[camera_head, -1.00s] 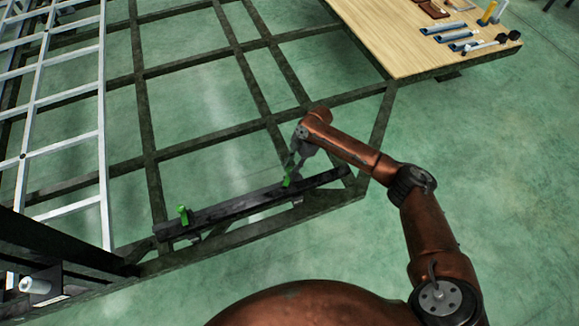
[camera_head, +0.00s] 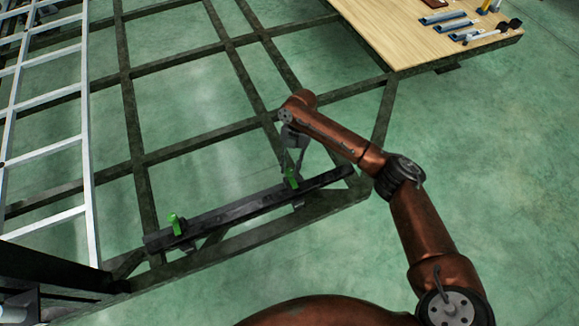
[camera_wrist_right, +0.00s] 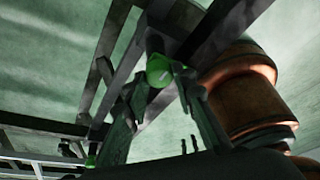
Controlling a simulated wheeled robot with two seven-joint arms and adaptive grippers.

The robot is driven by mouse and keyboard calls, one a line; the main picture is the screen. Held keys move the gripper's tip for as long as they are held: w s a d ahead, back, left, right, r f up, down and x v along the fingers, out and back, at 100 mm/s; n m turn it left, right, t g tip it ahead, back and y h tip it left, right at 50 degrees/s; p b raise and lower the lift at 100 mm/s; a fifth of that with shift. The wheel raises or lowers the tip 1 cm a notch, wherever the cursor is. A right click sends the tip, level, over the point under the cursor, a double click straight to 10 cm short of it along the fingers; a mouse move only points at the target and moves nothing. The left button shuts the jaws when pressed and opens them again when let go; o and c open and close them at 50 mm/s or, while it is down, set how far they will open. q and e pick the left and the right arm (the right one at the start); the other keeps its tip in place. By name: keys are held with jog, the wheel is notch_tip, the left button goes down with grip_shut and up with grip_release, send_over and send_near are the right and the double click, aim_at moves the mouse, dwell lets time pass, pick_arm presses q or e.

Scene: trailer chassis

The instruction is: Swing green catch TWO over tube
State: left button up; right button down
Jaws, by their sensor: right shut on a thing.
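A dark tube (camera_head: 235,208) lies along the front beam of the chassis frame. Two green catches sit on it. One green catch (camera_head: 174,224) stands near the left end of the tube. The other green catch (camera_head: 292,179) is near the right end, at the fingertips of my right gripper (camera_head: 291,170). In the right wrist view, this catch (camera_wrist_right: 159,71) sits between the fingers of my right gripper (camera_wrist_right: 160,85), which is shut on it. The far catch (camera_wrist_right: 91,160) shows small at lower left there. No number shows on either catch. My left gripper is out of view.
A wooden board (camera_head: 400,35) with several tools lies at the upper right of the frame. A pale ladder-like rack (camera_head: 85,150) is at the left. Dark frame bars (camera_head: 205,137) cross behind the tube, with open green floor between them.

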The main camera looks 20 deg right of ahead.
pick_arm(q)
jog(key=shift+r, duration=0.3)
pick_arm(e)
jog(key=c, duration=1.6)
grip_release()
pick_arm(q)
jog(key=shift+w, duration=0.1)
pick_arm(e)
jog(key=shift+w+r, duration=0.1)
jog(key=v, duration=1.1)
jog(key=shift+d+r, duration=0.1)
jog(key=shift+r, duration=0.25)
